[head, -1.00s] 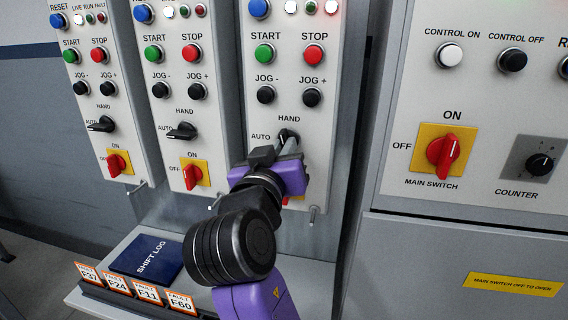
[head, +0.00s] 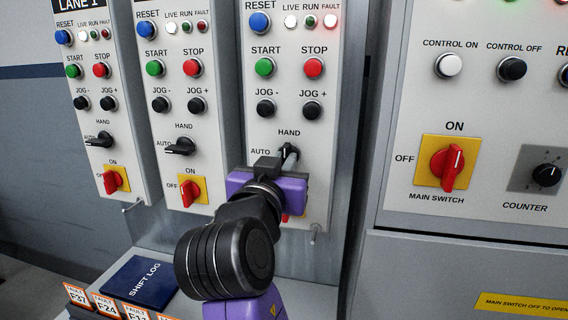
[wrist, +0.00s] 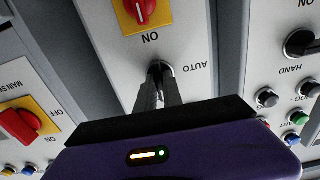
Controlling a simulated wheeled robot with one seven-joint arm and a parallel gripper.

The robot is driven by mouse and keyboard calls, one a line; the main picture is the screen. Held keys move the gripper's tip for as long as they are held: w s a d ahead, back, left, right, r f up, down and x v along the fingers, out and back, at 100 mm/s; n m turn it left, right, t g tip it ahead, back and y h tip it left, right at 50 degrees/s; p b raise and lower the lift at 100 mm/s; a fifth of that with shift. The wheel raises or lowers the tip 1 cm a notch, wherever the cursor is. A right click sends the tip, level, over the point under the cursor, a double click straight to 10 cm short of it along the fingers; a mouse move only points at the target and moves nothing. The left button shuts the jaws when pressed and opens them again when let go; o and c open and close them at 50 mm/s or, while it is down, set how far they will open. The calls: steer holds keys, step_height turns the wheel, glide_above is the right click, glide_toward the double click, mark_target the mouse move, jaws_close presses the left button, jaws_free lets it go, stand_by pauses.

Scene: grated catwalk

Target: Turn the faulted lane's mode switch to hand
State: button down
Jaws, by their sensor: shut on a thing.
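The third lane panel (head: 260,110) has a bright red FAULT lamp (head: 330,21); the FAULT lamps on the two panels to its left look dark. Its black mode switch (head: 288,150) sits below HAND and right of AUTO, and its handle looks upright, towards HAND. My gripper (head: 290,163) is shut on this switch, reaching up from below. In the wrist view, which is upside down, the fingers (wrist: 158,92) close on the switch (wrist: 160,70), with AUTO to its right; the gripper body covers the HAND side.
The mode switches on the first (head: 99,141) and second (head: 180,147) panels point left to AUTO. A red rotary switch on yellow (wrist: 140,10) is close beside my fingers. The main switch (head: 446,163) is on the cabinet at right. A shift log (head: 138,278) and fault cards (head: 105,302) lie below.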

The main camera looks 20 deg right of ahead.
steer(key=c, duration=1.5)
jaws_free()
steer(key=v, duration=0.8)
steer(key=shift+w, duration=0.1)
